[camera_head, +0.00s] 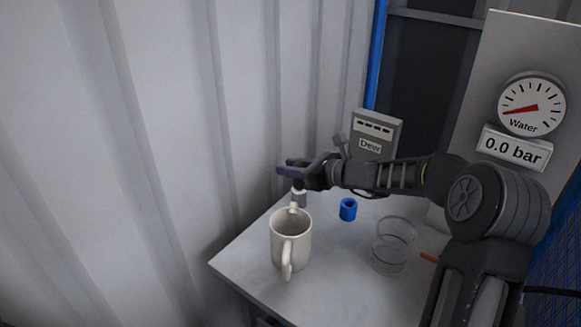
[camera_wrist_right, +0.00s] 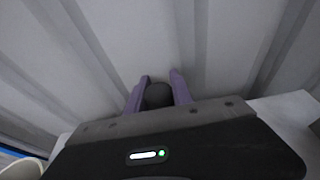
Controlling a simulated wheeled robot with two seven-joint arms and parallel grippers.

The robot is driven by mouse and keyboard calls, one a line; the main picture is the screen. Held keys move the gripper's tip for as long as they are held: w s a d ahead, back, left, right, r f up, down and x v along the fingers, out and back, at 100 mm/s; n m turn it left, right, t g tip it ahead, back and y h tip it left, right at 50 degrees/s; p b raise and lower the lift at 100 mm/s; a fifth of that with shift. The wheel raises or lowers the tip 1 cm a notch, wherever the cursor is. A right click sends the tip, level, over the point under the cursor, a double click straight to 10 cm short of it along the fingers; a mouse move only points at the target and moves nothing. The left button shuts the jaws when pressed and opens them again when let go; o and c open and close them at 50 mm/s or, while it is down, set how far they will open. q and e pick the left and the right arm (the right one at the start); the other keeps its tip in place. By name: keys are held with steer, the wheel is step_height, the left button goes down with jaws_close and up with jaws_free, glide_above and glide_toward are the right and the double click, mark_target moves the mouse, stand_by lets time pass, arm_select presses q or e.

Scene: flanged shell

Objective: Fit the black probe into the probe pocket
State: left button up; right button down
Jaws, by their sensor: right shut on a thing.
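My right gripper (camera_head: 290,168) reaches over the table's far left edge, near the corrugated wall. In the right wrist view its purple fingers (camera_wrist_right: 158,90) are closed on a dark rounded thing, which looks like the black probe (camera_wrist_right: 158,96). Only its round end shows there; the rest is hidden. In the head view a small grey piece (camera_head: 299,197) shows just below the gripper, behind the mug; I cannot tell whether it is part of the probe. I cannot make out the probe pocket. A grey box with a label (camera_head: 376,135) stands behind the right arm. My left gripper is out of view.
A cream mug (camera_head: 284,228) stands close in front of the right gripper. A small blue cup (camera_head: 348,210) and a clear glass (camera_head: 391,248) stand to its right on the grey table (camera_head: 330,290). A Water gauge (camera_head: 532,104) hangs on a panel, above a 0.0 bar display.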

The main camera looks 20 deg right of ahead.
steer(key=shift+f, duration=0.35)
steer(key=c, duration=1)
jaws_free()
steer(key=shift+c, duration=0.2)
